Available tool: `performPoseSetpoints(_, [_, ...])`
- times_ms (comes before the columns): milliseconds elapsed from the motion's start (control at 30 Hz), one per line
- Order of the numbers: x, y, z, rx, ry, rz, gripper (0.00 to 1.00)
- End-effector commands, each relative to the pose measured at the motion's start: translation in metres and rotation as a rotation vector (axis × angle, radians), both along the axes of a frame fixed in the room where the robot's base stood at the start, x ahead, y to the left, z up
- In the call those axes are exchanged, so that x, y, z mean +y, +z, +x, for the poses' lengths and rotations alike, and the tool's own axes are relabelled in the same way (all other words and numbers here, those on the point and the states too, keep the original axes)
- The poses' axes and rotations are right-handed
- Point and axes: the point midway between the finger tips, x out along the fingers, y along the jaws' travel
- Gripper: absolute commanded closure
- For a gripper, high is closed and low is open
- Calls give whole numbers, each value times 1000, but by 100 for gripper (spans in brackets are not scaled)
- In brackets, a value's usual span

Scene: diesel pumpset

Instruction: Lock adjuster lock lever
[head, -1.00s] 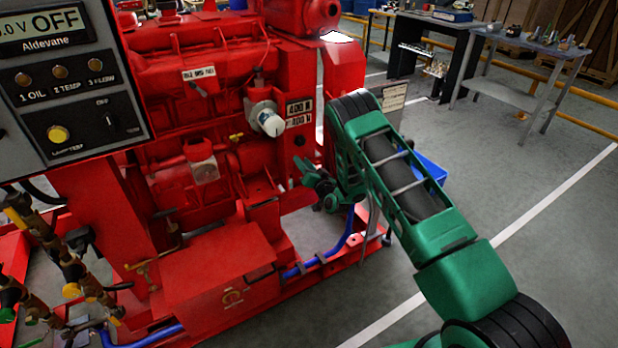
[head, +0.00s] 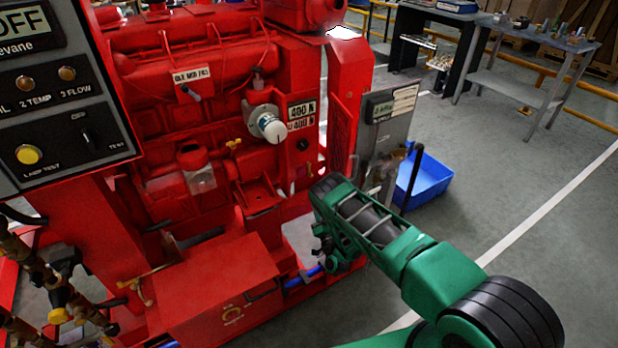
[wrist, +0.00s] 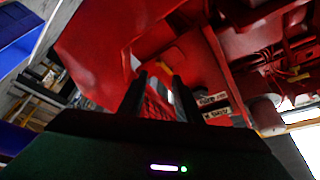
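A white round adjuster knob (head: 270,127) projects from the red pumpset (head: 200,65), beside two small number plates (head: 301,112). A small yellow lever (head: 233,144) is below and left of the knob; I cannot tell whether it is the lock lever or its position. My gripper (head: 320,246) is low, in front of the pumpset's right side, below and right of the knob, apart from it. In the wrist view the two dark fingers of my gripper (wrist: 160,98) stand apart with nothing seen held. The number plates (wrist: 213,105) show right of the fingers.
A control panel (head: 62,100) stands at the left. A red box (head: 215,285) juts forward low on the pumpset. A grey standing panel (head: 385,130) and a blue bin (head: 425,182) are right of the pumpset. Open floor (head: 525,150) lies further right.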

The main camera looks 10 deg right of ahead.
Motion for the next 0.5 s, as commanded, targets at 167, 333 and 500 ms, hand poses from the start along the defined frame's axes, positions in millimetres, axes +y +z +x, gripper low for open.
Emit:
performPoseSetpoints(167, [-4,-1,4,-4,-8,6,69])
performPoseSetpoints(333, [-5,7,27,-7,-9,6,69])
performPoseSetpoints(500, [-3,15,58,-5,-9,7,69])
